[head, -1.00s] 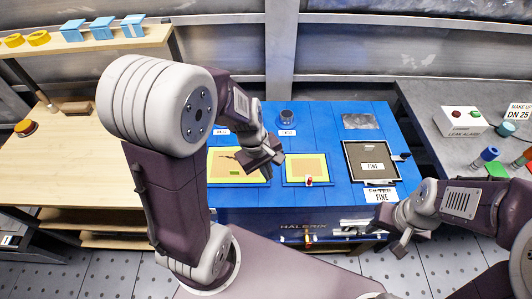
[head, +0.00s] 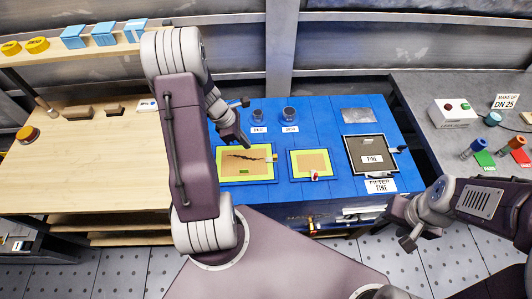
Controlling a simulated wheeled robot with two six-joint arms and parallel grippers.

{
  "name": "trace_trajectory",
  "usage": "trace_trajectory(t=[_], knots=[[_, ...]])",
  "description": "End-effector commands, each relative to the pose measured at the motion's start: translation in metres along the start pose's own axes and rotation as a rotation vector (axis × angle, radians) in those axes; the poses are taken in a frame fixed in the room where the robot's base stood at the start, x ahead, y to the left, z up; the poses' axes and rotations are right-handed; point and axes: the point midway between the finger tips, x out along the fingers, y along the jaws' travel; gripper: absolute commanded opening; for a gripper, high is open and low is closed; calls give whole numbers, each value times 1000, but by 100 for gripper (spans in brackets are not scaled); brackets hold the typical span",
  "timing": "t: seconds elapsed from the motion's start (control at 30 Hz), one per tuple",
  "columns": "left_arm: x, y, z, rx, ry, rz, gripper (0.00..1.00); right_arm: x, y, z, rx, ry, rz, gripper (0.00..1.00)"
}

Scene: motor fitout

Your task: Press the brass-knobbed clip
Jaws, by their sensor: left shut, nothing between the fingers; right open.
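A small clip with a pale, brassy-looking knob (head: 271,158) sits at the right edge of the large yellow-bordered panel (head: 232,179) on the blue bench. It is too small to tell whether the clip is pressed down. My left gripper (head: 243,138) is shut and empty, above the back of that panel, up and left of the clip and apart from it in the picture. My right gripper (head: 410,238) is open and empty, near the front right of the blue bench.
A smaller yellow-bordered panel (head: 293,172) has a red-knobbed clip (head: 314,175). A black-framed panel (head: 349,155) has a dark-knobbed clip (head: 397,149). Two dark round pots (head: 289,114) stand at the back. A wooden bench (head: 95,165) lies left, a grey counter (head: 440,90) right.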

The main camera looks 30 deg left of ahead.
Motion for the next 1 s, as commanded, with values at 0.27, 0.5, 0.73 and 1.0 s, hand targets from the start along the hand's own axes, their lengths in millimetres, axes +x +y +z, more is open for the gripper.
trace_trajectory(t=[0.27,0.5,0.73,1.0], knots=[[64,-2,-1,1,1,-8,0,14,0,1,0,0,0,44],[92,-1,19,6,1,-3,0,11,0,1,0,0,0,44],[100,-1,36,3,2,-3,0,9,0,1,0,0,0,44],[101,-1,37,2,1,-2,0,9,0,1,0,0,0,44]])
